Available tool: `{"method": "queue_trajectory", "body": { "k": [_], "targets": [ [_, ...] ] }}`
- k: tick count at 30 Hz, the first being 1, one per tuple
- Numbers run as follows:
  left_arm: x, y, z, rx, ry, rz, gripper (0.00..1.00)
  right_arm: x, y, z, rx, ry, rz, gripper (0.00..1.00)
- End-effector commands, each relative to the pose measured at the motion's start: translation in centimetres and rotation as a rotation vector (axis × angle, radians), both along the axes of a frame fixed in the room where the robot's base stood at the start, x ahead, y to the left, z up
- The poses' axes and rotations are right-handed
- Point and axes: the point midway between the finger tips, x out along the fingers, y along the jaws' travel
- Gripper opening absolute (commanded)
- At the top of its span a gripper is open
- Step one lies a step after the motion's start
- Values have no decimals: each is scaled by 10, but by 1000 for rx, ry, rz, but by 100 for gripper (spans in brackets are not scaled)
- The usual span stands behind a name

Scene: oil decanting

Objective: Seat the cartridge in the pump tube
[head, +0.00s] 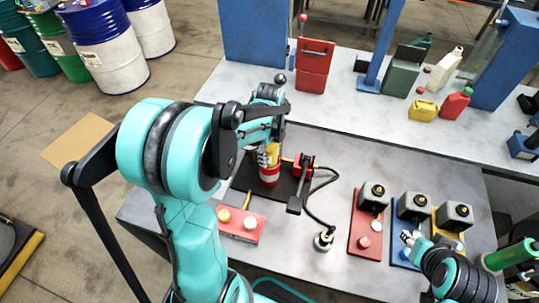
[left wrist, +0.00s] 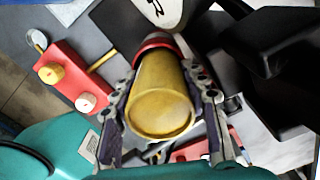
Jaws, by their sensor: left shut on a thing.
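The yellow cartridge (left wrist: 160,103) is between the two fingers of my left gripper (left wrist: 165,88), which is shut on it. In the head view the left gripper (head: 267,148) is over the red-and-white pump tube (head: 269,176), on a dark base plate. In the left wrist view the red rim (left wrist: 153,46) of the tube shows around the far end of the cartridge. I cannot tell how deep the cartridge sits. The red pump part (head: 302,165) with its dark handle stands beside the tube. My right gripper (head: 411,238) is at the lower right; its jaw opening is unclear.
A black hose runs to a round fitting (head: 323,240). Red, blue and yellow stands with dark boxes (head: 373,196) are at right. Cans and bottles (head: 424,110) stand on the back bench.

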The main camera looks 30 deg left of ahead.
Motion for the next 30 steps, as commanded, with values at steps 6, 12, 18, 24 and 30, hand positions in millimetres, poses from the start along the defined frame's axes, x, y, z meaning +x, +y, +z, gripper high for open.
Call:
{"method": "queue_trajectory", "body": {
  "k": [6,12,18,24,30],
  "targets": [
    [0,0,-3,0,0,0,0,0,0,-3,0,0,0,40],
    [0,0,-2,0,0,0,52,0,0,-2,0,0,0,40],
    [0,0,0,0,0,0,52,0,0,0,0,0,0,40],
    [0,0,28,0,0,0,52,0,0,9,0,0,0,40],
    [0,0,74,0,0,0,52,0,0,20,0,0,0,40]
  ]
}}
